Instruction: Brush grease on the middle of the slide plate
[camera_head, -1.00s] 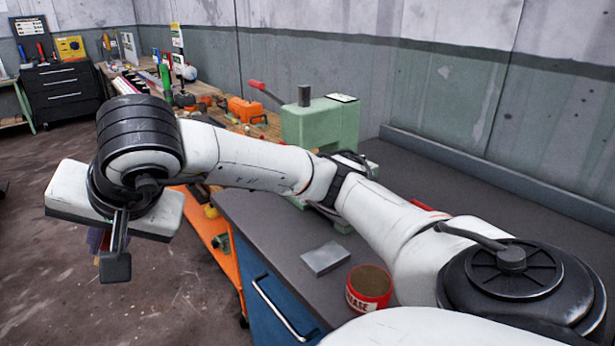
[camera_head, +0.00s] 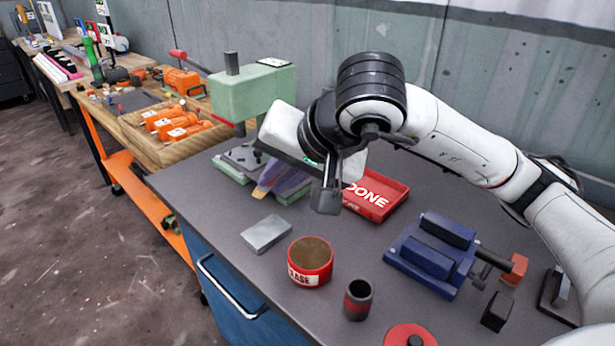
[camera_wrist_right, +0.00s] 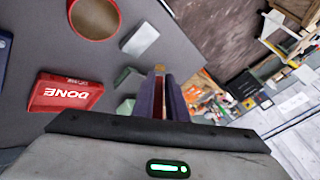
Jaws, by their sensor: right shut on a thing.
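A flat grey metal block (camera_head: 266,234), which looks like the slide plate, lies on the bench; it also shows in the right wrist view (camera_wrist_right: 140,38). A red grease can (camera_head: 310,272) with a brown top stands beside it. My right gripper (camera_head: 276,188) is above the bench, behind the block and in front of the green press. Its purple fingers are shut on a small brush (camera_wrist_right: 159,70) with a tan tip and a reddish handle, best seen in the right wrist view. The brush tip appears clear of the block. My left gripper is not in view.
A red DONE tray (camera_head: 376,200) lies right of the gripper. A blue vise (camera_head: 434,256), a dark cup (camera_head: 358,300) and a red disc (camera_head: 408,336) stand nearer the front right. The green press (camera_head: 255,95) rises behind. The bench's front left is clear.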

